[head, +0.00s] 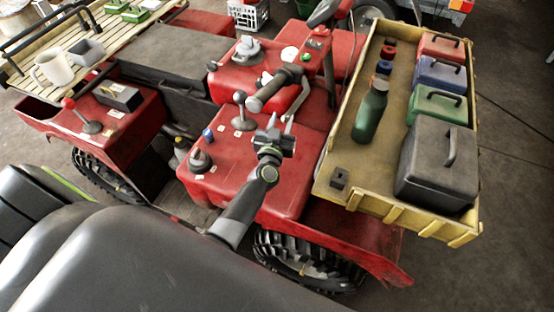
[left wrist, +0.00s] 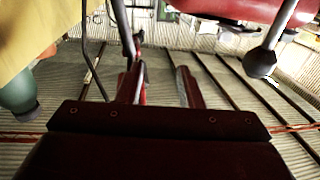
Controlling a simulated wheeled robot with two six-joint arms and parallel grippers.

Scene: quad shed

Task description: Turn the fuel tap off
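The red quad body (head: 285,180) carries several controls, and I cannot tell for sure which is the fuel tap. A round dark knob (head: 200,160) sits at its near left corner beside white labels, with a small blue knob (head: 207,134) behind it. A lever with a grey ball top (head: 240,98) stands farther back. My left gripper (head: 273,132) is above the red body, right of these controls and apart from them. In the left wrist view its fingers (left wrist: 160,85) are apart with nothing between them. My right gripper is not in view.
A yellow tray (head: 340,180) at right holds a green bottle (head: 370,112), colored boxes and a black box (head: 438,165). A black handlebar grip (head: 275,90) is just behind my left gripper. A red-knobbed lever (head: 68,103) and a slatted rack with a mug (head: 54,66) are at left.

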